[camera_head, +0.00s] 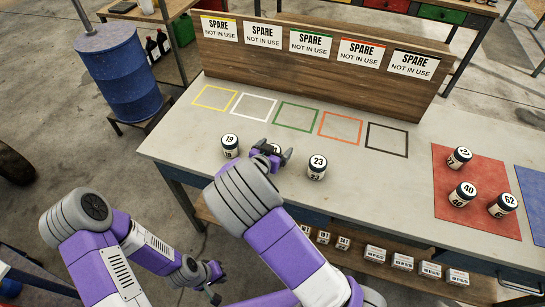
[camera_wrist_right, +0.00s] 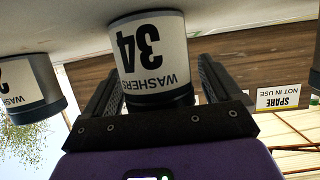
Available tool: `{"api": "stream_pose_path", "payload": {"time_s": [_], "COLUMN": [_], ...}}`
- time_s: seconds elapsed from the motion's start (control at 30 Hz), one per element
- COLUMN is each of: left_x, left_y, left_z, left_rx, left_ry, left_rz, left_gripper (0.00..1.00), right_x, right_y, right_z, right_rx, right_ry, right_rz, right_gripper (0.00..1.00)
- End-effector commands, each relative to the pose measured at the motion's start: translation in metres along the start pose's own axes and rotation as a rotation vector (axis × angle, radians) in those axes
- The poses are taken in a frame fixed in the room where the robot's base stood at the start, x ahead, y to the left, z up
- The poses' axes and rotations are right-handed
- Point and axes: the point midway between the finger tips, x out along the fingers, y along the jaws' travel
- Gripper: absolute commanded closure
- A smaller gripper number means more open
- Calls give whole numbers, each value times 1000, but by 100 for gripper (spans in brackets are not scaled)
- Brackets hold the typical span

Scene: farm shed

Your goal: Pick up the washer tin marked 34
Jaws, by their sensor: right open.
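The washer tin marked 34 (camera_wrist_right: 150,55) is white with a dark band and stands between the two fingers of my right gripper (camera_wrist_right: 160,90) in the right wrist view. The fingers are apart, with a gap beside the tin. In the head view my right gripper (camera_head: 272,152) is over the table between the tins marked 19 (camera_head: 230,146) and 23 (camera_head: 317,168). It hides most of the 34 tin there. My left gripper (camera_head: 214,283) is low in front of the table, open and empty.
The grey table (camera_head: 375,195) has several empty coloured outlines before a wooden board (camera_head: 315,70) with "SPARE" signs. Tins marked 21, 40 (camera_head: 462,194) and 62 are on a red mat (camera_head: 475,222) at right. A blue barrel (camera_head: 122,75) stands left. Small boxes (camera_head: 375,254) sit on a lower shelf.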

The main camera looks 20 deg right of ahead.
Motion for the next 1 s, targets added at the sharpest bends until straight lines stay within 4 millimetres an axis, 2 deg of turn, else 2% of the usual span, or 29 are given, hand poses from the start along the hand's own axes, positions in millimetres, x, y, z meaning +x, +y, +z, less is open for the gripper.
{"api": "stream_pose_path", "payload": {"time_s": [0.03, 0.07, 0.4, 0.63, 0.73, 1.0], "left_x": [0, 0, 0, -1, -4, -26], "left_y": [0, 0, 0, 0, 2, 10], "left_z": [0, 0, 0, 0, 0, 1], "left_rx": [0, 0, 0, 0, 0, 0], "left_ry": [0, 0, 0, 0, 0, 0], "left_rz": [0, 0, 0, 0, 0, 0], "left_gripper": [100, 100, 100, 100, 100, 100], "right_x": [0, 0, -1, -1, -4, -25], "right_y": [0, 0, 0, 0, 0, 0], "right_z": [0, 0, 0, -1, -8, -58], "right_rx": [0, 0, 0, 1, 2, 6], "right_ry": [0, 0, 0, 0, 1, 1], "right_rz": [0, 0, 0, 0, -1, -1], "right_gripper": [12, 17, 69, 71, 71, 71]}}
